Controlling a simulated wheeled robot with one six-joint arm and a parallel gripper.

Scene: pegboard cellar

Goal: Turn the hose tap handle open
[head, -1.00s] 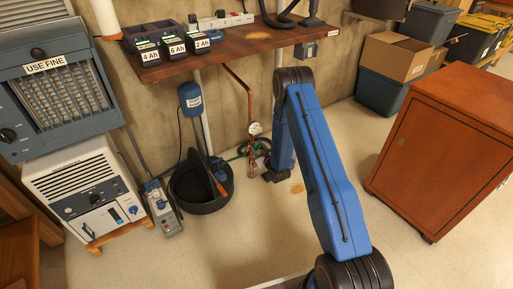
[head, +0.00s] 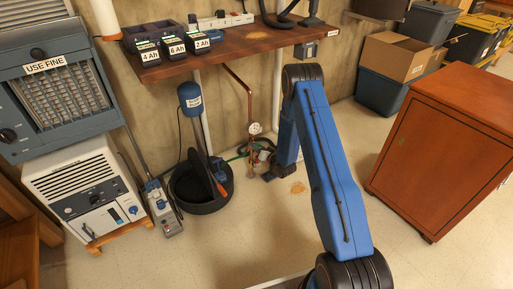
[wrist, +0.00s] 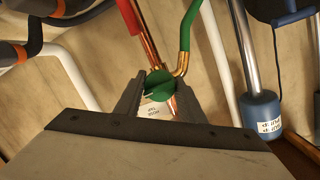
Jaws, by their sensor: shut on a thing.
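The green hose tap handle (wrist: 158,86) is in the middle of the wrist view, at the lower end of a copper pipe (wrist: 150,45). My gripper (wrist: 158,88) is shut on the handle, with one dark finger on each side of it. A white label (wrist: 153,108), its print upside down here, shows between the fingers. A green hose (wrist: 188,28) joins a brass elbow beside the handle. In the head view my gripper (head: 266,172) is low by the wall, next to the copper pipe (head: 249,100); the handle is too small to make out there.
A round gauge (head: 255,128) sits on the pipe under the wooden shelf (head: 215,50). A black tub (head: 200,200) with a blue-topped pump (head: 190,97) stands just left. An orange-brown cabinet (head: 430,150) stands right. Floor between is clear.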

